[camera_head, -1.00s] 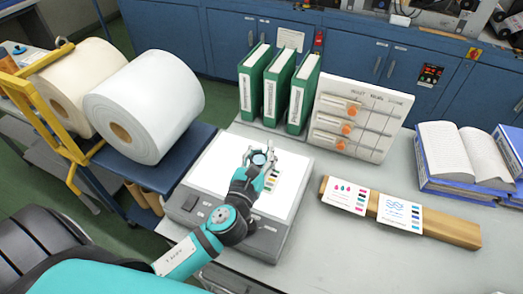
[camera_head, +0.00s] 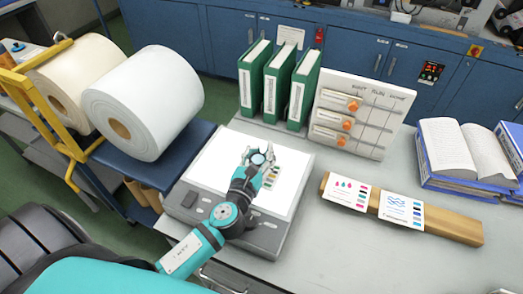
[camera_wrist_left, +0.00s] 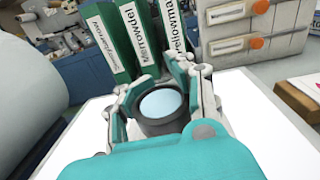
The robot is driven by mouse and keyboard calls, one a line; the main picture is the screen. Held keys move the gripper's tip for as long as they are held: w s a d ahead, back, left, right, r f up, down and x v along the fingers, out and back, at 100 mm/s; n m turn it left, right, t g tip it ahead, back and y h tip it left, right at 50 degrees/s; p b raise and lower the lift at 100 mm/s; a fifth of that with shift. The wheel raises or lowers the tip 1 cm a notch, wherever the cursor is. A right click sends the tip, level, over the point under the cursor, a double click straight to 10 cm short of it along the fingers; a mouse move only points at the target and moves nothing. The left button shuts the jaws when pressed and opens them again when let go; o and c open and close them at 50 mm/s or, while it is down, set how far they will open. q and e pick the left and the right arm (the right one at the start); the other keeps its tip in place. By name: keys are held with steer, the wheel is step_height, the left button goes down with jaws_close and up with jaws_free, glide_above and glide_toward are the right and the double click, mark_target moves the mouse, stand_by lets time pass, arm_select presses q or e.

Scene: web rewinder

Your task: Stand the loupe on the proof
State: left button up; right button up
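The loupe (camera_head: 257,158) is a dark round cylinder with a pale blue lens. My left gripper (camera_head: 258,153) has its fingers on both sides of it, seemingly touching. The left wrist view shows the loupe (camera_wrist_left: 161,106) upright between the fingers (camera_wrist_left: 163,98). Below it is the bright white top of the light box (camera_head: 222,160). The proof (camera_head: 272,177) lies there, with colour patches showing just right of the gripper; its outline is lost in the glare. I cannot tell whether the loupe's base touches it. My right gripper is out of view.
Green binders (camera_head: 276,83) and a tilted board with orange knobs (camera_head: 352,122) stand behind the light box. A wooden plank (camera_head: 455,229) with two printed cards lies to the right, near an open book (camera_head: 462,150). Large paper rolls (camera_head: 150,100) stand left. The front right table is clear.

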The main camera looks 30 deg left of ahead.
arm_select(q)
steer(key=o, duration=0.6)
steer(key=shift+o, duration=0.2)
steer(key=shift+r, duration=0.25)
steer(key=s+b, duration=0.1)
steer(key=s, duration=0.2)
steer(key=s+d+b, duration=0.1)
steer(key=s, duration=0.3)
steer(key=s+b, duration=0.1)
steer(key=s, duration=0.2)
steer(key=shift+s+d+f, duration=0.15)
steer(key=shift+s+f, duration=0.05)
steer(key=shift+s, duration=0.15)
steer(key=shift+s+r, duration=0.2)
steer(key=shift+s, duration=0.45)
